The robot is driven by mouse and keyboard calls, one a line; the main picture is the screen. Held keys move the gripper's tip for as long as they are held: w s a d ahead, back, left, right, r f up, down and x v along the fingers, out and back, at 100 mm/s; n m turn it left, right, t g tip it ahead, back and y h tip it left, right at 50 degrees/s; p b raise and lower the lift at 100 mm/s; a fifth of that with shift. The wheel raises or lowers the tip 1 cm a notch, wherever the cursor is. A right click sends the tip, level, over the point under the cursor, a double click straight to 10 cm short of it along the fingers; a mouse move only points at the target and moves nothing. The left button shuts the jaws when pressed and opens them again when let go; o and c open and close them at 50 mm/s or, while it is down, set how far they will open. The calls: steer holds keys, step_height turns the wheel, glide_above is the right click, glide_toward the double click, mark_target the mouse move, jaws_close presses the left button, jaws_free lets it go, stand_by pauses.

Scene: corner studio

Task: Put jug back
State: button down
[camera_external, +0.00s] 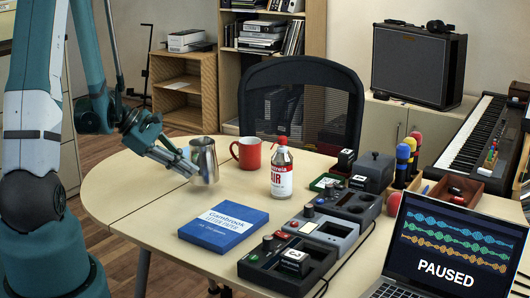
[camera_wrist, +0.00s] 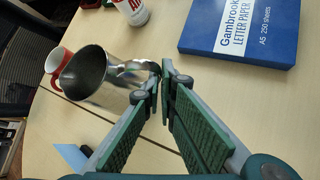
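The jug (camera_external: 204,158) is a steel pitcher on the left part of the round table (camera_external: 122,190), just left of a red mug (camera_external: 247,153). In the wrist view the jug (camera_wrist: 88,72) shows its dark open mouth and shiny side, left of my fingertips. My gripper (camera_external: 188,168) reaches it from the left. In the wrist view my gripper (camera_wrist: 164,72) has its fingertips nearly together at the jug's near side, seemingly on its handle, which is mostly hidden. I cannot tell whether the jug's base touches the table.
A red-and-white bottle (camera_external: 282,172) and a blue paper box (camera_external: 224,226) stand nearby. Grey and black devices (camera_external: 322,230) and a laptop (camera_external: 455,245) fill the right side. A light blue slip (camera_wrist: 70,157) lies near the jug.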

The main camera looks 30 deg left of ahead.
steer(key=shift+f+b, duration=0.35)
steer(key=shift+f, duration=1.25)
steer(key=shift+f, duration=0.1)
steer(key=c, duration=2.7)
jaws_free()
steer(key=shift+a+r, duration=0.1)
steer(key=shift+r, duration=0.15)
steer(key=p+v, duration=0.2)
steer(key=v, duration=0.9)
steer(key=shift+s+a+r, duration=0.2)
steer(key=shift+s+a, duration=0.05)
steer(key=shift+s, duration=0.05)
steer(key=shift+d, duration=0.1)
